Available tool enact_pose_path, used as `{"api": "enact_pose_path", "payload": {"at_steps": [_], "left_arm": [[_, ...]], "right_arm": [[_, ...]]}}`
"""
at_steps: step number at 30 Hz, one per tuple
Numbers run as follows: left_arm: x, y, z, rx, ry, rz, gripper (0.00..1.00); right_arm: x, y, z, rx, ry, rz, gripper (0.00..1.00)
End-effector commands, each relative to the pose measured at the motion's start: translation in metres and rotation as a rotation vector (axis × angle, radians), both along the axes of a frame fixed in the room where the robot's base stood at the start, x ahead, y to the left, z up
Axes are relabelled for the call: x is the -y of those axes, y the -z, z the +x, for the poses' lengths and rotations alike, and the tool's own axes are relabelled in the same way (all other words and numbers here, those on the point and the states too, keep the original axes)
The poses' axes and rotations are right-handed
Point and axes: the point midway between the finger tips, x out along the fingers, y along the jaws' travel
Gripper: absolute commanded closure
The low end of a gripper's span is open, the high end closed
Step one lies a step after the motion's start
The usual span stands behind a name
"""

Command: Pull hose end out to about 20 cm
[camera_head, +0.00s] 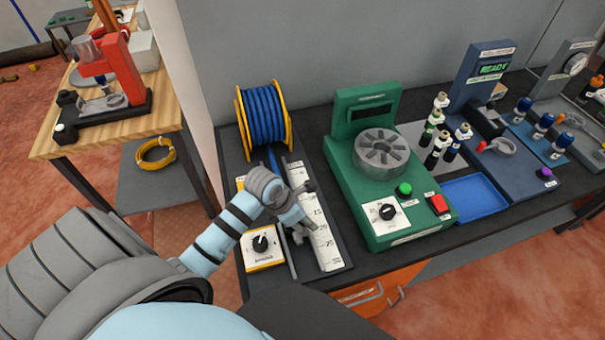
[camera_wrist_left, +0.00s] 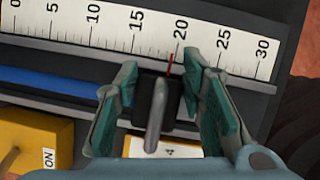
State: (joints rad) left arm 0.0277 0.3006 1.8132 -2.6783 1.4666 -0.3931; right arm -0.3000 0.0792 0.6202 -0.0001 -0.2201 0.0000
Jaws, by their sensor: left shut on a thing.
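A blue hose (camera_head: 273,158) runs from a spool (camera_head: 263,112) with yellow flanges towards my left gripper (camera_head: 300,222). In the left wrist view the hose (camera_wrist_left: 50,84) lies along the channel and runs in behind my left finger. My left gripper (camera_wrist_left: 158,80) is shut on the dark hose end (camera_wrist_left: 152,95), which has a grey upright handle. A thin red pointer (camera_wrist_left: 169,64) at the hose end stands just short of the 20 mark on the white scale (camera_wrist_left: 110,32). The scale also shows in the head view (camera_head: 322,232). My right gripper is not in view.
A yellow-edged knob box (camera_head: 262,248) stands beside the channel at the near end. A green machine with a grey slotted drum (camera_head: 381,154) stands to the right of the scale. Small bottles (camera_head: 438,135) and a blue tray (camera_head: 474,198) lie farther right.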

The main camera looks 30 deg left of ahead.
Motion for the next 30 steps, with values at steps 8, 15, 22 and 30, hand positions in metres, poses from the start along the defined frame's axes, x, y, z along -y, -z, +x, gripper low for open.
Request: {"api": "enact_pose_path", "payload": {"at_steps": [8, 15, 22, 30], "left_arm": [[0.0028, 0.0021, -0.0051, -0.009, 0.000, 0.001, 1.00], [0.0049, 0.0023, -0.0068, -0.009, 0.000, 0.002, 0.59], [0.0055, 0.0014, -0.0054, -0.005, 0.000, 0.001, 0.40], [0.0042, -0.0059, -0.0064, 0.000, 0.003, 0.001, 0.40]], "right_arm": [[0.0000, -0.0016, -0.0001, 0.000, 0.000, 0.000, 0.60], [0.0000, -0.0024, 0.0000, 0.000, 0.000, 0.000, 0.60], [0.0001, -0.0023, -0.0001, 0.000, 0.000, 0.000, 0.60], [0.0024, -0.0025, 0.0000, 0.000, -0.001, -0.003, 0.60]]}}
